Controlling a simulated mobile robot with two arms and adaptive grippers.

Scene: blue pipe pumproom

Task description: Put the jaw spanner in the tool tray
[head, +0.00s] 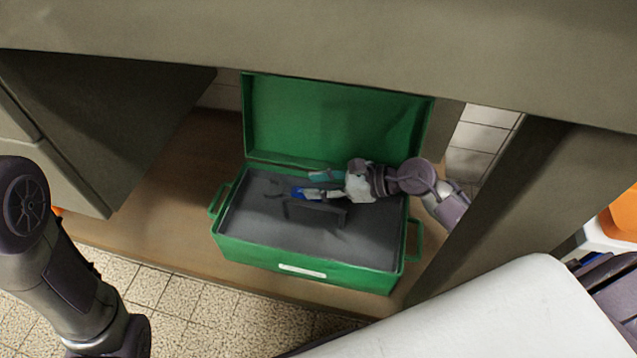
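The green toolbox (330,268) stands on the brown shelf with its lid raised. Its dark grey tray (250,228) fills the top, with a dark raised bar or handle in the middle. My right gripper (314,185) reaches in from the right, low over the tray. Its fingers point left and look apart, one teal and the other pale with a blue tip. I cannot pick out the jaw spanner for certain; small dark shapes left of the fingers may be part of it or shadow. My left arm shows at the left, its gripper out of view.
A grey-green tabletop edge (300,30) crosses above the toolbox, close over its lid. A cabinet side (110,120) stands to the left and a panel (520,190) to the right. Bare shelf (165,235) lies left of the toolbox, and tiled floor (190,305) is in front.

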